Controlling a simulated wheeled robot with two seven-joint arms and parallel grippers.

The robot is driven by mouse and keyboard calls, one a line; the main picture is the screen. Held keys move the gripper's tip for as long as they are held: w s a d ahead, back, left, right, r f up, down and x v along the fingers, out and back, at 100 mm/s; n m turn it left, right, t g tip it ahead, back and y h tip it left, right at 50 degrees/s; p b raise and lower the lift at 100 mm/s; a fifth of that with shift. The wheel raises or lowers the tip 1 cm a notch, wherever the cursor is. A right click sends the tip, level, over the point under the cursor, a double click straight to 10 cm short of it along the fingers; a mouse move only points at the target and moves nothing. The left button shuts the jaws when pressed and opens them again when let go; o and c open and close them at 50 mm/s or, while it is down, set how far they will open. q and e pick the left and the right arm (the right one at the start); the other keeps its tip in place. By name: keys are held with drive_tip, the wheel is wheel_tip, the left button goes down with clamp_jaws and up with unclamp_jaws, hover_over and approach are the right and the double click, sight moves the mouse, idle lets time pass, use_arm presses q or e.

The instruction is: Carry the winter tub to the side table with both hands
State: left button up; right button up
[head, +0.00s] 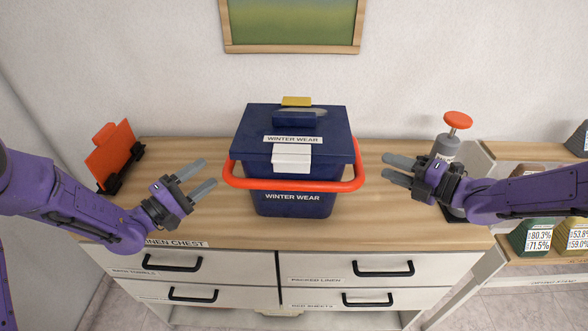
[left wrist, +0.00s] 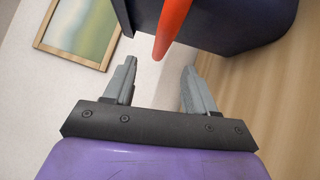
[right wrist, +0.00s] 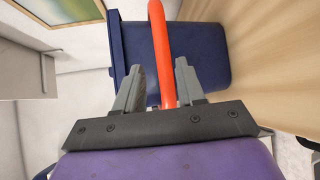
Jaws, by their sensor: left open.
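The winter tub (head: 300,203) is a dark blue lidded box marked "WINTER WEAR". It stands upright on the wooden top of the chest (head: 340,231), with an orange handle (head: 290,184) around its front and sides. My left gripper (head: 211,173) is open and empty, just left of the handle. In the left wrist view the handle (left wrist: 171,30) shows ahead of the open fingers. My right gripper (head: 385,167) is open and empty, just right of the handle. In the right wrist view the handle (right wrist: 160,45) lines up with the finger gap. No side table is clearly identifiable.
An orange board in a black holder (head: 113,155) stands at the chest's left end. A shelf unit (head: 520,152) with several containers adjoins on the right. A framed picture (head: 292,22) hangs behind.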

use_arm(q)
drive_tip(key=x, duration=1)
drive_tip(key=shift+w+d+f, duration=0.1)
drive_tip(key=shift+w, duration=0.15)
use_arm(e)
drive_tip(key=x, duration=1)
drive_tip(key=shift+w+a+f, duration=0.1)
drive_tip(key=shift+w+f, duration=0.05)
drive_tip(key=shift+w, duration=0.2)
use_arm(q)
drive_tip(key=c, duration=0.6)
use_arm(e)
drive_tip(key=c, duration=0.6)
use_arm(q)
clamp_jaws()
use_arm(e)
clamp_jaws()
